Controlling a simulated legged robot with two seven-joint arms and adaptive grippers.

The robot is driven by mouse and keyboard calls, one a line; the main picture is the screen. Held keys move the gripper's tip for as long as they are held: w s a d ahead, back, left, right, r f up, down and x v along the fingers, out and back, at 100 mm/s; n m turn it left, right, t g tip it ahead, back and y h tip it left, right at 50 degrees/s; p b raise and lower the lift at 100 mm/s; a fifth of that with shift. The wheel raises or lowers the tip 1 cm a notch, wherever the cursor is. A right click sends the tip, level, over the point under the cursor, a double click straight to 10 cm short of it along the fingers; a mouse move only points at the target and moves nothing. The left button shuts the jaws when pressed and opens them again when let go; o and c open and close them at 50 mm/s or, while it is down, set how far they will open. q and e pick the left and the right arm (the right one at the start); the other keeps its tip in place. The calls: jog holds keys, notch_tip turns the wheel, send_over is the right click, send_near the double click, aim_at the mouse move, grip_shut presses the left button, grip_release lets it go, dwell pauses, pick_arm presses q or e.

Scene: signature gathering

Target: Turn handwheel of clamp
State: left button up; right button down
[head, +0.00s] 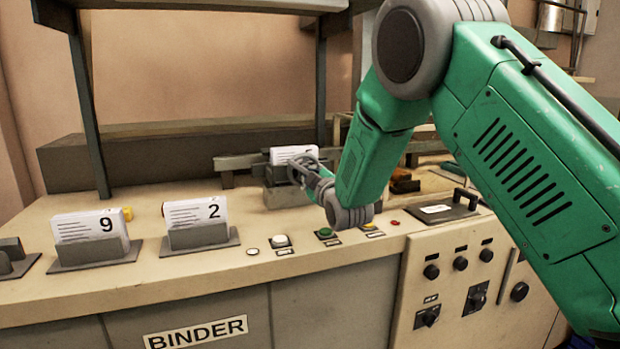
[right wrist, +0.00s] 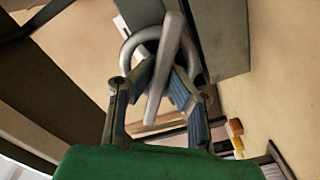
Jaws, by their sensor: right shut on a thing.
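The clamp (head: 285,192) stands on the bench at the back middle of the head view, with a white stack of sheets (head: 290,153) in it. Its grey handwheel (head: 301,163) faces me and is partly covered by my right gripper (head: 312,174). In the right wrist view the handwheel (right wrist: 165,62) is a round grey rim with a straight bar across it. My right gripper (right wrist: 163,75) is shut on the handwheel, with its blue-padded fingers on either side of the bar. My left gripper is not in view.
Two card stacks in holders, marked 9 (head: 90,228) and 2 (head: 196,212), stand left of the clamp. Several buttons, including a green one (head: 325,232), line the front edge. A control panel (head: 470,285) is at the lower right. Posts and a shelf frame the clamp.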

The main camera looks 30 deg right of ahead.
jog(key=shift+s+f+m, duration=0.1)
jog(key=shift+f+m, duration=0.4)
jog(key=shift+m, duration=0.1)
jog(key=c, duration=1.6)
grip_release()
jog(key=shift+o, duration=0.2)
jog(key=shift+r, duration=0.15)
jog(key=shift+r, duration=0.1)
jog(key=v, duration=1.1)
jog(key=shift+s, duration=0.4)
